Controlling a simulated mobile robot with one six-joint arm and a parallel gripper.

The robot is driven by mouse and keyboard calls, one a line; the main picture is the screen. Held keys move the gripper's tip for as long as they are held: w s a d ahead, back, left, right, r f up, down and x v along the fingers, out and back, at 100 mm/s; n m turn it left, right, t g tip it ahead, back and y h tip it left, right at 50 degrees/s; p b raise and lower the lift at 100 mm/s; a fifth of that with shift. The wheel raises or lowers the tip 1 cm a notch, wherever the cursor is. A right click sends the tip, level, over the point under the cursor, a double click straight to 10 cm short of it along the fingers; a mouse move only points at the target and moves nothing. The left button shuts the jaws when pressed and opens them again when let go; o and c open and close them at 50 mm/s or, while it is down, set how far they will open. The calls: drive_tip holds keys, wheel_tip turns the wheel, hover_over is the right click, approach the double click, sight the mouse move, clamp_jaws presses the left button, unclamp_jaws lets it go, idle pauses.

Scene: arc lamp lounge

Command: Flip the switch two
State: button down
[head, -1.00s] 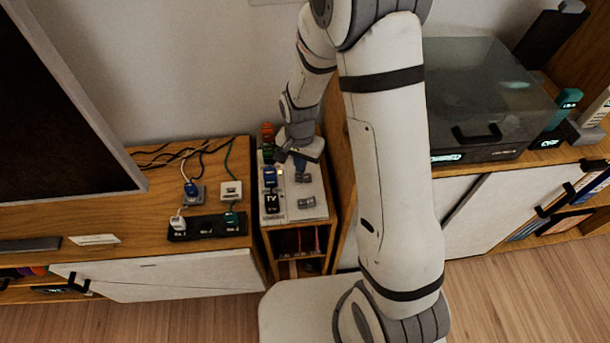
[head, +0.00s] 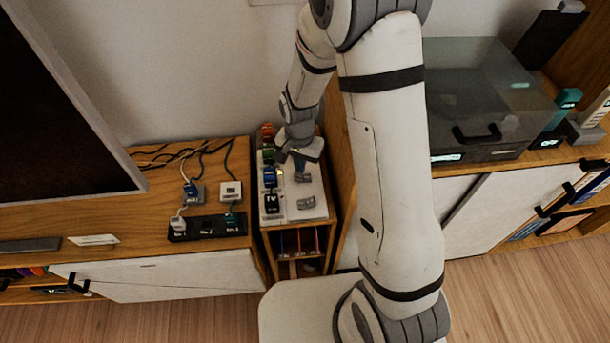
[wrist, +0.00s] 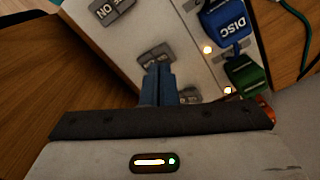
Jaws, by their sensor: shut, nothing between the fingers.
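A white switch panel (head: 317,213) lies on the small wooden cabinet, with a row of grey rocker switches. In the wrist view the nearest-to-top switch (wrist: 112,10) reads "ON". The second switch (wrist: 155,54) is just at my fingertips, partly hidden by them; whether they touch it I cannot tell. A third switch (wrist: 190,95) shows partly beside the fingers. No switch number is readable. My gripper (wrist: 157,68) is shut and empty, its blue fingers pointing down at the panel. In the head view my gripper (head: 300,172) is over the middle of the panel.
A black TV plug (head: 272,203), a blue DISC plug (wrist: 226,22), a green plug (wrist: 245,74) and a red-orange one line the panel's side. Two indicator lights glow there. A black power strip (head: 207,228) is at left. The taller cabinet side stands close on the right.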

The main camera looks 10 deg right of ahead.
drive_tip(key=shift+f+b, duration=1.25)
drive_tip(key=shift+f, duration=0.35)
idle(0.9)
drive_tip(key=shift+r, duration=0.1)
drive_tip(key=shift+r+p, duration=2.5)
drive_tip(key=shift+r, duration=0.95)
drive_tip(key=shift+r, duration=0.1)
wheel_tip(320, 180, up, 7)
drive_tip(key=n+p, duration=0.1)
drive_tip(key=p, duration=0.1)
hover_over(300, 177)
drive_tip(key=s+d, duration=0.1)
drive_tip(key=d, duration=0.1)
drive_tip(key=s+d+r+n+t+p, duration=0.1)
drive_tip(key=s+d+r, duration=0.3)
drive_tip(key=s+r, duration=0.4)
drive_tip(key=s+d+r+n+t+p, duration=0.1)
drive_tip(key=s+d+r+n+p, duration=0.3)
drive_tip(key=r, duration=1)
drive_tip(key=s, duration=0.3)
drive_tip(key=shift+s+t+p, duration=0.3)
drive_tip(key=shift+s+p, duration=0.05)
drive_tip(key=shift+s, duration=0.05)
